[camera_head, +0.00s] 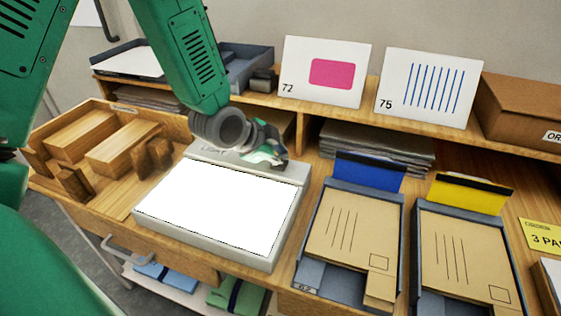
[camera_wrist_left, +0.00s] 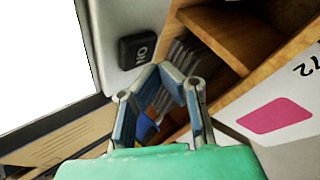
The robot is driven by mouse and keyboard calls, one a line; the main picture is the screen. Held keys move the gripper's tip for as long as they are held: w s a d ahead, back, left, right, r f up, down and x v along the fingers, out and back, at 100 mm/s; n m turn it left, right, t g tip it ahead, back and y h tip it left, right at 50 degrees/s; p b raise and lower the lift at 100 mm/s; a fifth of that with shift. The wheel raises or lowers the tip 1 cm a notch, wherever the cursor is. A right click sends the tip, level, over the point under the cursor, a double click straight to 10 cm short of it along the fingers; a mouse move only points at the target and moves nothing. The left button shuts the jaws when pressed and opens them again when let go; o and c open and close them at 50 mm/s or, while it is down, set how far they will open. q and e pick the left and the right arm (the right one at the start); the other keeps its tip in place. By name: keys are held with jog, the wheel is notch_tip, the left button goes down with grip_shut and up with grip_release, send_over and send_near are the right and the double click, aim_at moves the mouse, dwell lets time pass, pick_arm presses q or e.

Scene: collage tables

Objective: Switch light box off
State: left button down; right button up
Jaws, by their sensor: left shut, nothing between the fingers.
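The light box (camera_head: 289,169) is a pale grey box with a bright, glowing white panel, lying on the wooden table. Its panel also fills the upper left of the left wrist view, beside the grey frame (camera_wrist_left: 112,20). A small black switch (camera_wrist_left: 137,48) with white marking sits on that frame. My left gripper (camera_head: 276,160) is over the back right part of the box. In the wrist view its fingers (camera_wrist_left: 170,75) are shut and empty, their tips lower right of the switch. I cannot tell whether they touch the box. In the head view the gripper hides the switch.
A wooden drawer (camera_head: 40,128) with blocks is at the left. Cards 72 (camera_head: 300,65) and 75 (camera_head: 394,75) stand on the back shelf. Grey trays (camera_head: 311,273) with brown envelopes lie right of the box. A cardboard box (camera_head: 520,100) is at the back right.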

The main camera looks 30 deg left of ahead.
pick_arm(q)
jog(key=shift+a+f, duration=0.1)
jog(key=shift+a, duration=0.2)
jog(key=shift+f, duration=0.35)
jog(key=shift+d, duration=0.15)
jog(key=shift+f, duration=0.25)
jog(key=shift+r, duration=0.1)
dwell(0.3)
jog(key=shift+r+p, duration=0.55)
jog(key=shift+r, duration=0.1)
